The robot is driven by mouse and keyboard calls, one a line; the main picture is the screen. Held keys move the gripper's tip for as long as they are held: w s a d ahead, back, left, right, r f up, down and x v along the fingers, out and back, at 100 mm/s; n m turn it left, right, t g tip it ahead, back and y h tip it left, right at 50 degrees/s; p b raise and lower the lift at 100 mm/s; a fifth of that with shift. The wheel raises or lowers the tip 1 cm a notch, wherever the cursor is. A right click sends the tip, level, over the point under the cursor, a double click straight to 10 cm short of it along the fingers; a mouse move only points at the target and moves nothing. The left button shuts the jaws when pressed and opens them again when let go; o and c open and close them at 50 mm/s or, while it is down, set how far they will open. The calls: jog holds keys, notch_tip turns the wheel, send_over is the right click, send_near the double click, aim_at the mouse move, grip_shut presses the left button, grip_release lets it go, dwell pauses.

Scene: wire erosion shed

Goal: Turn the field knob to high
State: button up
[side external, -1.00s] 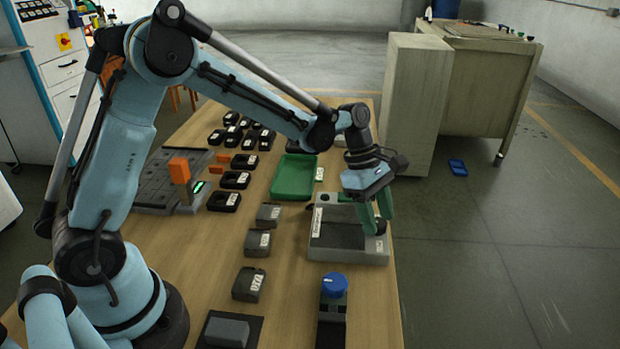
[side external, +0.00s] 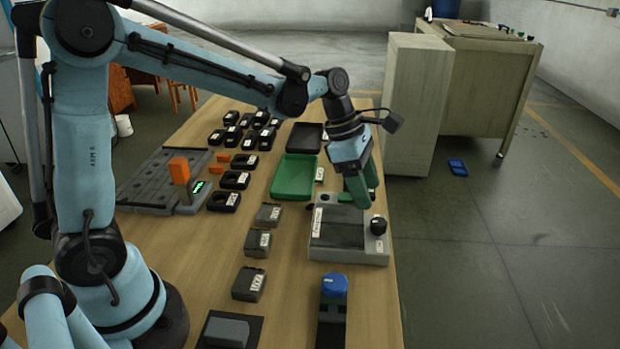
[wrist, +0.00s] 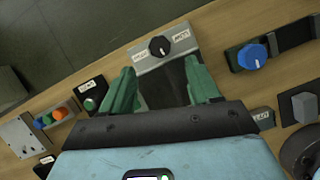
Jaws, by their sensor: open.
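A grey box (side external: 328,254) stands near the right edge of the bench, with a dark sunken top and a black knob (side external: 379,224) at its right end. In the wrist view the black knob (wrist: 160,47) faces me between two white labels. A pale mark shows on it, but its exact direction is too small to tell. My gripper (side external: 367,196) is above the back of the box, apart from the knob. In the wrist view my gripper (wrist: 158,67) has its green fingers spread, with nothing between them, and the knob lies beyond the fingertips.
A blue knob on a dark base (side external: 334,286) stands in front of the box. A green tray (side external: 293,178) and a black tray (side external: 307,137) lie behind it. Grey blocks (side external: 258,243) line its left side. The wrist view shows a green button box (wrist: 92,98).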

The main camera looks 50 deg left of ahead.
jog(key=v, duration=0.5)
jog(key=s+a+f+m+t+y, duration=0.1)
jog(key=s+m, duration=0.5)
jog(key=m, duration=0.6)
jog(key=s+a+f+m+t+y, duration=0.1)
jog(key=s+a+m+t+y, duration=0.1)
jog(key=s+m, duration=0.5)
jog(key=a+m+t, duration=0.1)
jog(key=m, duration=0.4)
jog(key=shift+a+t+y, duration=0.35)
jog(key=shift+t+y, duration=0.05)
